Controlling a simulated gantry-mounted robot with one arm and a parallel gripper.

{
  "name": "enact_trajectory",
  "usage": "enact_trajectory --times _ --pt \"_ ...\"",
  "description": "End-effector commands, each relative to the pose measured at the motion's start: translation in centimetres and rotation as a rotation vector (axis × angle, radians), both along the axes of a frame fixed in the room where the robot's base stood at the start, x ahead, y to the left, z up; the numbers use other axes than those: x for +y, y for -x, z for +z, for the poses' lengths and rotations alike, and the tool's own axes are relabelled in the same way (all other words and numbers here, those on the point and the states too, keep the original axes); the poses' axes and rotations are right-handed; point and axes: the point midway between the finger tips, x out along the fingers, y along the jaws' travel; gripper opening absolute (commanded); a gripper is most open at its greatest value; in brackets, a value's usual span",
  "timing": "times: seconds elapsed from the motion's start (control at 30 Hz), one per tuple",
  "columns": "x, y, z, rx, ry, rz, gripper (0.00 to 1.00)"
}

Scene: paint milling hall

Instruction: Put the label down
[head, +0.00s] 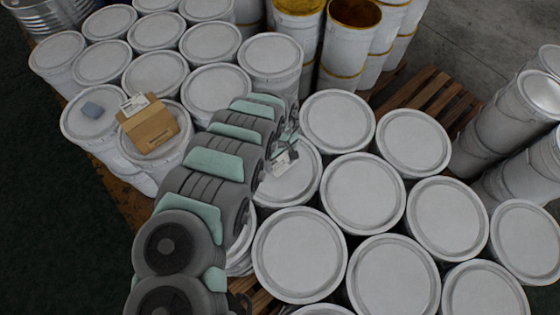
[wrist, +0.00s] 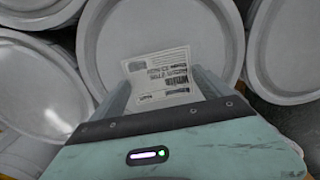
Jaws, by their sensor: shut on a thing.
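The label (wrist: 163,82) is a small white sheet with printed text, lying between the two fingers of my gripper (wrist: 163,92) in the wrist view. In the head view the label (head: 284,161) shows as a small pale patch beside my gripper (head: 286,150). My gripper is shut on the label and is over a white drum lid (head: 297,186). The same lid (wrist: 160,35) fills the upper middle of the wrist view behind the label. I cannot tell whether the label touches the lid. My arm hides part of this drum.
Lidded white drums stand close all round. An open cardboard box (head: 150,128) and a blue-grey block (head: 93,109) rest on drum lids at left. Open yellow-rimmed drums (head: 355,14) stand at the back. A wooden pallet (head: 430,94) shows bare slats at right. Several nearby lids are clear.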

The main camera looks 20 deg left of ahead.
Motion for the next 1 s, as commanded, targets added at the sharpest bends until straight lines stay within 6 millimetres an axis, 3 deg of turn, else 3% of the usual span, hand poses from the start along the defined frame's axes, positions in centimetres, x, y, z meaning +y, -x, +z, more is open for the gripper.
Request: enact_trajectory --times 0.23,0.73,0.77,0.9,1.0 --pt "-0.2 0.0 -2.8 -0.001 0.004 0.001 0.46" --pt "0.1 0.0 -3.6 0.001 0.0 0.002 0.46" --pt "0.1 0.0 -3.6 0.001 0.0 0.002 0.89" --pt "0.1 0.0 -3.5 0.001 0.0 0.002 1.0" --pt "0.1 0.1 -3.6 0.001 0.0 0.002 1.0"
